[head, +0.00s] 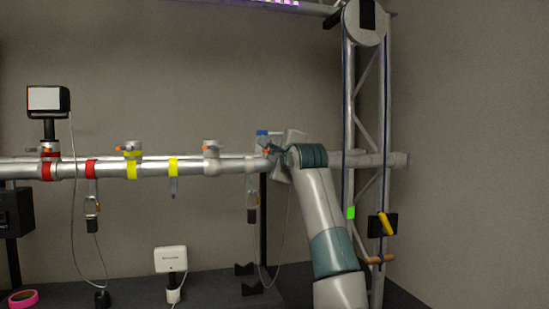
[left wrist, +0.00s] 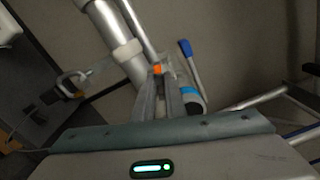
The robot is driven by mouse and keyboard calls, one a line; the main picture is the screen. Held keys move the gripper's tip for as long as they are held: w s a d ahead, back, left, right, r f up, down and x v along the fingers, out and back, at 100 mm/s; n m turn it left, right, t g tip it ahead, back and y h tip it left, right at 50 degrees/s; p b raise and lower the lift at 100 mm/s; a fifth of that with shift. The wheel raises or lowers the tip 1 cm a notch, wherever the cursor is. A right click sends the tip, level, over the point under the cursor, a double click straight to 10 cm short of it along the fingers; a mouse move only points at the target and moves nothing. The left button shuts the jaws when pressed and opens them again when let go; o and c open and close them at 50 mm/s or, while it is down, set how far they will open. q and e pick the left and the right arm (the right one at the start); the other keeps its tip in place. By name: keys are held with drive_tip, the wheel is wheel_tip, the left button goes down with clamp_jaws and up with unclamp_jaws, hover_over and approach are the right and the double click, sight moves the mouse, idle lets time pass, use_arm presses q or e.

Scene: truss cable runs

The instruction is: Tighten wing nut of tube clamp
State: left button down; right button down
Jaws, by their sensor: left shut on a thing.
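The orange wing nut (head: 266,152) is at the right part of the silver horizontal tube (head: 225,165). My left gripper (head: 273,150) reaches it from the right. In the left wrist view, the orange wing nut (left wrist: 157,69) shows at the tips of my left gripper's fingers (left wrist: 160,76), which are shut on it. The tube (left wrist: 112,32) runs past on the left with a pale collar (left wrist: 126,51). The clamp body is mostly hidden behind the fingers. My right gripper is not in view.
Other clamps with red (head: 47,170), yellow (head: 132,168) and grey (head: 211,160) parts sit along the tube to the left. A blue-ended lever (left wrist: 188,58) stands close to the fingers. A truss tower (head: 365,90) rises at the right. A safety cable (head: 252,200) hangs below the tube.

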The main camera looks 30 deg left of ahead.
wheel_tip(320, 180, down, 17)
drive_tip(key=b, duration=1.7)
use_arm(q)
drive_tip(key=m+b, duration=0.6)
drive_tip(key=m, duration=2.4)
drive_tip(key=shift+f+b, duration=0.1)
drive_tip(key=shift+b, duration=0.2)
drive_tip(key=shift+m+b, duration=0.4)
drive_tip(key=shift+m, duration=0.8)
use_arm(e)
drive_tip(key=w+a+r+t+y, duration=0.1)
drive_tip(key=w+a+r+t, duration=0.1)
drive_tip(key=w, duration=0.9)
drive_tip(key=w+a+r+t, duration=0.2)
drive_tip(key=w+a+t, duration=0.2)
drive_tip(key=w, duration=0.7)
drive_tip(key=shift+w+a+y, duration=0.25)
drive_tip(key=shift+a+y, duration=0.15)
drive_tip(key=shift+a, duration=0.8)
use_arm(q)
drive_tip(key=c, duration=1.8)
unclamp_jaws()
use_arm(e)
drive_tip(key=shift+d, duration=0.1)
